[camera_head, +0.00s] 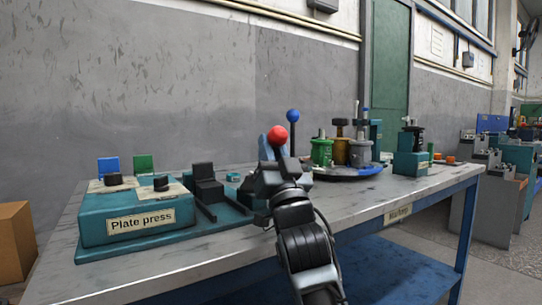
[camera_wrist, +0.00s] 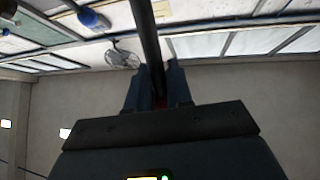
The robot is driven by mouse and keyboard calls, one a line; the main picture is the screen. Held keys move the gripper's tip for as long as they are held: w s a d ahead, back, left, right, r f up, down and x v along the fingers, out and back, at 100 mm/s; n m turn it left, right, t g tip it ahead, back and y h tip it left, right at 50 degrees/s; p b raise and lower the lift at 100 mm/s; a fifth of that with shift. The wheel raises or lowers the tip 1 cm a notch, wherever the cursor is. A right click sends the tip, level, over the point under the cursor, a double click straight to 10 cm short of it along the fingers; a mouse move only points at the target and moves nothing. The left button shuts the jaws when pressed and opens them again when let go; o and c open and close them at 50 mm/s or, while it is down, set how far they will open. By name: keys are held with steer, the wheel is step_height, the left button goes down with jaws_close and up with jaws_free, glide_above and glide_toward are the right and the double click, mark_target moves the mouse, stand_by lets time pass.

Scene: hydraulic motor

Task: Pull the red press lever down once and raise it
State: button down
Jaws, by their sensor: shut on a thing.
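The red press lever shows as a red ball knob (camera_head: 277,136) above and partly behind my gripper (camera_head: 275,162) in the head view. In the wrist view a dark rod (camera_wrist: 147,40) runs between the two fingers of my gripper (camera_wrist: 157,85), and a sliver of red shows at their base. My gripper is shut on the lever. The lower part of the lever and its pivot are hidden behind my arm in the head view. The teal plate press (camera_head: 90,231) with its label stands at the left of the table.
A second lever with a blue knob (camera_head: 293,115) stands close behind the red one; a blue knob also shows in the wrist view (camera_wrist: 92,18). A round blue tray (camera_head: 345,177) with green and brass parts lies to the right. The table's front right edge (camera_head: 400,210) is clear.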

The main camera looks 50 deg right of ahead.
steer(key=shift+f, duration=0.1)
steer(key=c, duration=1.2)
jaws_free()
steer(key=shift+s, duration=0.1)
step_height(320, 180, up, 5)
steer(key=p, duration=0.3)
steer(key=shift+s+d, duration=0.1)
steer(key=shift+s+d+r+p, duration=0.75)
steer(key=shift+s+d+r, duration=0.25)
steer(key=shift+s+d, duration=0.35)
steer(key=shift+s+d+r+p, duration=0.75)
steer(key=shift+s+d+r, duration=0.3)
steer(key=shift+s+d, duration=0.3)
steer(key=shift+s+d+r+p, duration=0.75)
steer(key=shift+s+d+r, duration=0.35)
steer(key=shift+s, duration=0.35)
steer(key=shift+d+f, duration=0.1)
